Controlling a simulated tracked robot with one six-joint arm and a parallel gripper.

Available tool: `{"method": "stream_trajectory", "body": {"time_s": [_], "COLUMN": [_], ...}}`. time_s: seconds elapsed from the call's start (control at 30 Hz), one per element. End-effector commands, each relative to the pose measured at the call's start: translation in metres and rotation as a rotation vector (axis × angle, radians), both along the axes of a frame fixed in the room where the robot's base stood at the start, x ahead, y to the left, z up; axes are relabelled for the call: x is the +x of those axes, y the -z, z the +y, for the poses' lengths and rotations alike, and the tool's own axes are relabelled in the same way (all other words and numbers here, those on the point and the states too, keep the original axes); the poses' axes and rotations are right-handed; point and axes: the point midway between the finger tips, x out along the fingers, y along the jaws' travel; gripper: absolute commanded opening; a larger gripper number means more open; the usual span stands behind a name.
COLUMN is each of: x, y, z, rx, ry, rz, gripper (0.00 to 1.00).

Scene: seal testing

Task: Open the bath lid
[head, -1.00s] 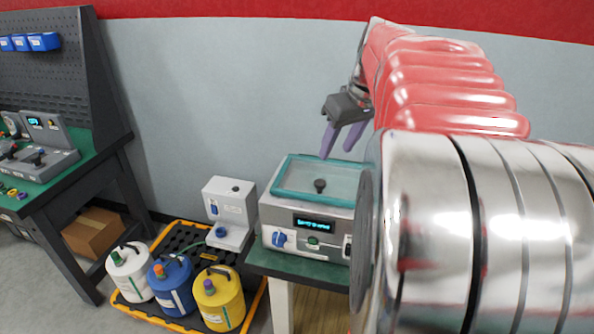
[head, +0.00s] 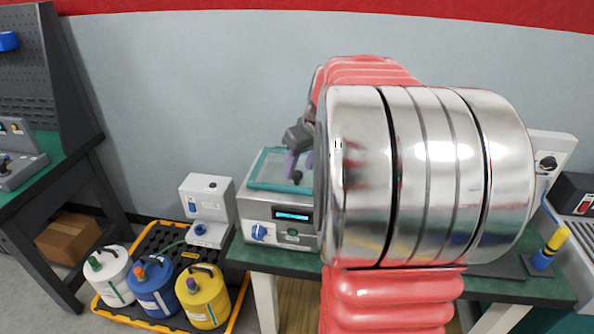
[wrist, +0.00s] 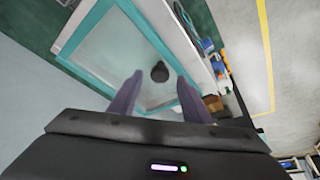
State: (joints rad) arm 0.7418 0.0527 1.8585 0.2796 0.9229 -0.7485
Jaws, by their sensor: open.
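The bath (head: 262,217) is a light grey box with a display and a blue knob on its front. Its lid (head: 268,172) is a clear panel with a teal rim, lying flat and closed on top. A dark round lid knob (wrist: 159,72) stands on the clear panel. My gripper (head: 297,172) is open, its purple fingers pointing down over the lid close to the knob. In the wrist view my gripper (wrist: 155,90) has the knob between and just beyond its fingertips, with nothing gripped. My arm hides the right part of the bath in the head view.
White, blue and yellow jugs (head: 203,297) stand on a black and orange pallet (head: 160,245) at the lower left. A small grey device (head: 208,208) stands left of the bath. A yellow-and-blue tool (head: 548,250) is on the green bench at right.

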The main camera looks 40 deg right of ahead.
Motion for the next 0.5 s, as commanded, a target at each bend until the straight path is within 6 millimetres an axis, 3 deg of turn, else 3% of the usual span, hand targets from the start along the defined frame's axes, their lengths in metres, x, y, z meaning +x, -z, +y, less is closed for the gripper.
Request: {"method": "stream_trajectory", "body": {"time_s": [0.2,0.5], "x": [0.007,0.008], "y": [0.018,0.020], "z": [-0.001,-0.001], "rx": [0.001,0.000], "ry": [0.000,0.000], "rz": [0.001,0.000], "gripper": [0.44,0.44]}}
